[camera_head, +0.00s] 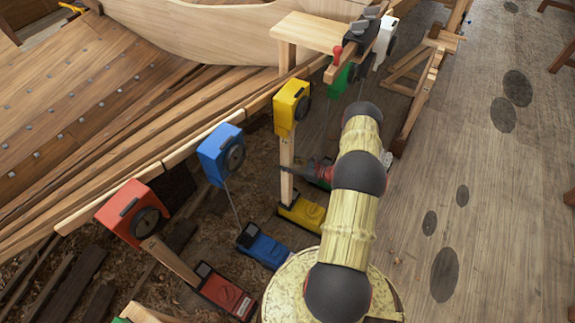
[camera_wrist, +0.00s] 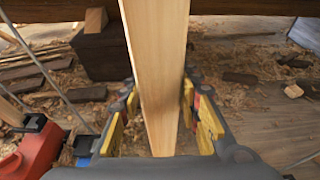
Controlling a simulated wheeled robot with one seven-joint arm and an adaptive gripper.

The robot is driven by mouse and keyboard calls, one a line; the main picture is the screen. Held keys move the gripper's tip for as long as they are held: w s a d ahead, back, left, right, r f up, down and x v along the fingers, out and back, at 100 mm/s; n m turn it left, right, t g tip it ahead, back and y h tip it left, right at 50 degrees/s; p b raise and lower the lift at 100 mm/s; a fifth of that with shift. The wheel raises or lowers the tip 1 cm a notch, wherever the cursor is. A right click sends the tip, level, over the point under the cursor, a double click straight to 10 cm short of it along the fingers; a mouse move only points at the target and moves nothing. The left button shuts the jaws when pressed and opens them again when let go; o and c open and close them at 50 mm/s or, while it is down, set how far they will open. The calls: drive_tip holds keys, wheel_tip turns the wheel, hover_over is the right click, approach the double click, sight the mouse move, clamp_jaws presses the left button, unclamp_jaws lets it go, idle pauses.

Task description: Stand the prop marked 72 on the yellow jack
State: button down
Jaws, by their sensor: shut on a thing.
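A pale wooden prop (camera_head: 287,165) stands close to upright below a yellow box (camera_head: 291,106) at the plank edge. Its foot is at the yellow jack (camera_head: 302,211) on the ground; I cannot tell whether it touches. No number on the prop can be read. My gripper (camera_head: 291,169) is shut on the prop at about mid-height, reaching in from the right. In the wrist view, the prop (camera_wrist: 157,55) runs down between the yellow-padded fingers of my gripper (camera_wrist: 160,100). The prop's lower end is partly hidden there.
A blue box (camera_head: 221,154) hangs above a blue jack (camera_head: 262,246). A red box (camera_head: 132,213) has a leaning prop below it, down to a red jack (camera_head: 227,291). A wooden bench (camera_head: 308,32) stands at the back. The plank floor (camera_head: 490,190) at the right is clear.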

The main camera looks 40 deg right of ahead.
idle(0.3)
drive_tip(key=c, duration=1.7)
unclamp_jaws()
drive_tip(key=o, duration=0.4)
drive_tip(key=shift+o, duration=0.6)
drive_tip(key=v, duration=1.2)
drive_tip(key=shift+s+d, duration=0.25)
drive_tip(key=shift+s, duration=0.55)
drive_tip(key=shift+s+d, duration=0.25)
drive_tip(key=shift+s, duration=0.55)
drive_tip(key=shift+s+d, duration=0.25)
drive_tip(key=shift+s, duration=0.55)
